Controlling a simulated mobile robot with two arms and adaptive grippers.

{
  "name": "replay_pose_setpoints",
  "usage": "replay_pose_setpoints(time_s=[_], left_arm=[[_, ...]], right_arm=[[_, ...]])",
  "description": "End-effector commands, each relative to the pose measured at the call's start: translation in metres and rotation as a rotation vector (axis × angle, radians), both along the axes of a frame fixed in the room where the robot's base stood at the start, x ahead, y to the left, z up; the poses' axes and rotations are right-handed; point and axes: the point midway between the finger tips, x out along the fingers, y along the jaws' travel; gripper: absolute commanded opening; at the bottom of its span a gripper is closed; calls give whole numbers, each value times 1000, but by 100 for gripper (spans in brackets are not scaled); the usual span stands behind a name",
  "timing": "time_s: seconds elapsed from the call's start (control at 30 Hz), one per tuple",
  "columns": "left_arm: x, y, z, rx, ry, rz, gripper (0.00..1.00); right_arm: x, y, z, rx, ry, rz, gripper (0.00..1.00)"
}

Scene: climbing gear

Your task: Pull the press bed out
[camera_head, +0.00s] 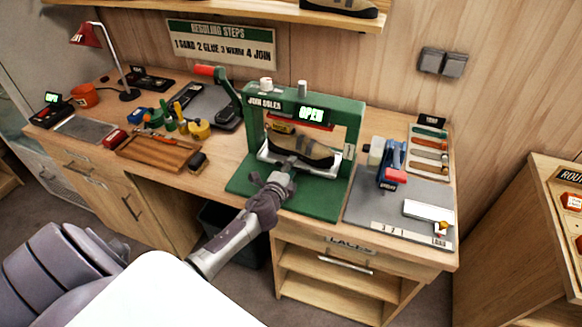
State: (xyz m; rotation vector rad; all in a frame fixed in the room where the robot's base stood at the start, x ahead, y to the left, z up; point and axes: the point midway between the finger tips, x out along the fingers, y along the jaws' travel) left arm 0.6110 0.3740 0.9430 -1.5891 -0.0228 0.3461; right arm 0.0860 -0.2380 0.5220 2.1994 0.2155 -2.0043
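The green press (353,125) stands on the workbench, with a "JOIN SOLES" label and a lit "OPEN" display on its top beam. Its pale grey bed (336,168) lies low inside the frame and carries a dark and tan climbing shoe (312,151). My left gripper (287,164) is at the front edge of the bed, in front of the shoe. It hides the middle of that edge, and whether its fingers are closed on the bed is too small to tell. My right gripper is not in view.
A wooden tray (158,153) and glue bottles (170,124) lie left of the press. A grey mat (372,212) with a blue clamp-like tool (391,163) lies right. A red lamp (85,36) stands at back left.

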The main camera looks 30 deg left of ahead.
Motion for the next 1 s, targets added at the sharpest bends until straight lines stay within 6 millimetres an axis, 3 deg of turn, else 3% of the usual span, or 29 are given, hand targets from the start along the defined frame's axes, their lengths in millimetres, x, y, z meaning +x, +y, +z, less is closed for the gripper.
replay_pose_setpoints(time_s=[0.3,0.53,0.57,1.0], left_arm=[[3,1,0,0,0,0,38],[3,1,-1,0,0,0,1],[3,1,-1,0,0,0,0],[-2,-1,-2,-1,3,0,0]], right_arm=[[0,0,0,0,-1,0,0],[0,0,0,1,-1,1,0],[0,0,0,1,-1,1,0],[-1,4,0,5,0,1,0]])
